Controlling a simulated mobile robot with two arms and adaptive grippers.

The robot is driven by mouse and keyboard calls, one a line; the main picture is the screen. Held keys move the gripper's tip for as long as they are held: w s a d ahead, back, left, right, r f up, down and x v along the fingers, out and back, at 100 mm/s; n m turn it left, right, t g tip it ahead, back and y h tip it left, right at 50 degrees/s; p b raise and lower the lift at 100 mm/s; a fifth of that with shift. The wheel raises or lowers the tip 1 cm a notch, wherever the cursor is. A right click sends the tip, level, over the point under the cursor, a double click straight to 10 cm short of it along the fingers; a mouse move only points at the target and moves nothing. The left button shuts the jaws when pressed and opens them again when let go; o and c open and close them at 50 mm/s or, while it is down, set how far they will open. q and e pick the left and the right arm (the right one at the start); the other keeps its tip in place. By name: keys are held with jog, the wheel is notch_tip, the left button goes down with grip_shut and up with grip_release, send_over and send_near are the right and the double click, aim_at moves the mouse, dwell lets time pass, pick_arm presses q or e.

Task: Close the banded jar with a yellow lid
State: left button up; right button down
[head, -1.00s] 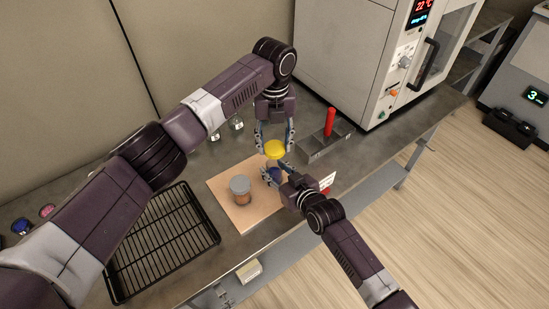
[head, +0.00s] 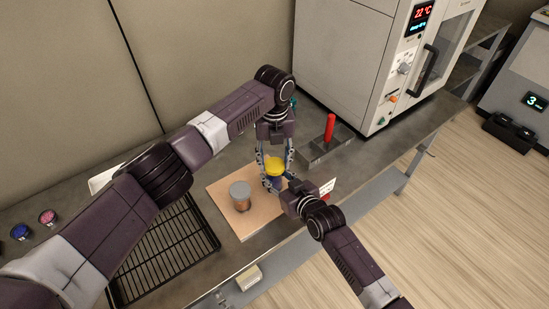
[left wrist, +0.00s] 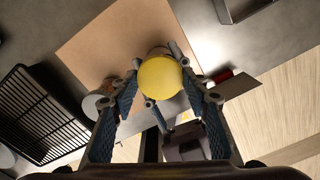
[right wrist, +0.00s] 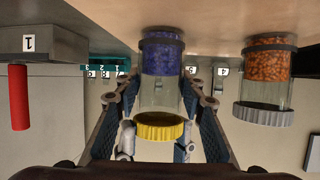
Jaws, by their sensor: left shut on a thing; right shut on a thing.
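The yellow lid (head: 274,164) is between the fingertips of my left gripper (head: 275,172), which is shut on it. The lid also shows in the left wrist view (left wrist: 159,78). Below it, a clear jar with blue contents and a dark band (right wrist: 162,62) stands on the tan board (head: 222,188). My right gripper (right wrist: 158,100) is shut on this jar, a finger on each side. In the right wrist view, which is upside down, the lid (right wrist: 159,126) is at the jar's mouth, level with it. I cannot tell whether it is threaded on.
A jar with orange contents and a grey lid (head: 240,190) stands left of the blue one on the board. A black wire rack (head: 165,250) lies left. A grey holder with a red cylinder (head: 330,128) is behind right, near the oven (head: 365,60).

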pick_arm(q)
jog(key=shift+f, duration=0.4)
jog(key=shift+f, duration=0.55)
jog(key=o, duration=0.7)
jog(key=shift+o, duration=0.2)
jog(key=shift+r, duration=2.25)
jog(key=shift+c, duration=0.4)
